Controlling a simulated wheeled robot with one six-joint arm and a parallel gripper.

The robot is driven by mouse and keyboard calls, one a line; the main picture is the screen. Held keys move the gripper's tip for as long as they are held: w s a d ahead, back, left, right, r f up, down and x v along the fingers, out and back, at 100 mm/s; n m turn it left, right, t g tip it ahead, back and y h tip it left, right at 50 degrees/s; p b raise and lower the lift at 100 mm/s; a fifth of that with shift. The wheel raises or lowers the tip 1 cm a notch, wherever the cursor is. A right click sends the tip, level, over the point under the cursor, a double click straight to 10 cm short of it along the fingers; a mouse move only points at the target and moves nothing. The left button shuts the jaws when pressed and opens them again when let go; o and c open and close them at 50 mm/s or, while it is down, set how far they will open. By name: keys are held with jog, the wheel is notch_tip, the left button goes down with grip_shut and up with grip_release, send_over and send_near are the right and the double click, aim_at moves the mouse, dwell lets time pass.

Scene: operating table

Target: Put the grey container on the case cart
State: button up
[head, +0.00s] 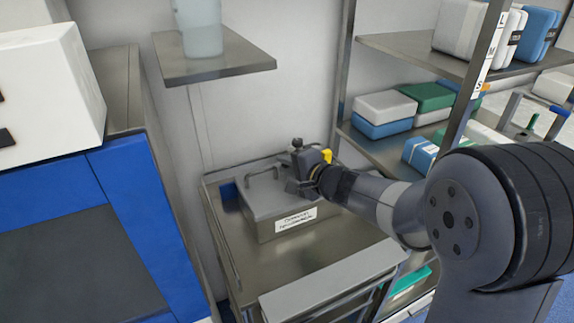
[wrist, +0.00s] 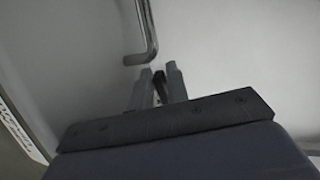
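The grey container (head: 268,206) is a flat metal box with a white label on its front. It rests on a steel surface at the centre of the head view. A bent bar handle (head: 262,172) stands on its lid and also shows at the top of the wrist view (wrist: 148,35). My gripper (head: 294,186) is low over the right part of the lid, beside the handle. In the wrist view its fingertips (wrist: 159,70) stand a little apart, just short of the handle, with nothing seen held. Whether they touch the lid is unclear.
The container's steel stand (head: 300,258) has bare top around the box. A wall shelf (head: 235,62) with a translucent jug (head: 201,30) hangs above left. A blue cabinet (head: 130,195) stands left. A rack (head: 365,148) with wrapped packs stands right, close to my arm.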

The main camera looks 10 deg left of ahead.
jog(key=o, duration=0.3)
jog(key=shift+o, duration=0.2)
jog(key=shift+r, duration=0.1)
jog(key=shift+d+r, duration=0.1)
jog(key=v, duration=1.2)
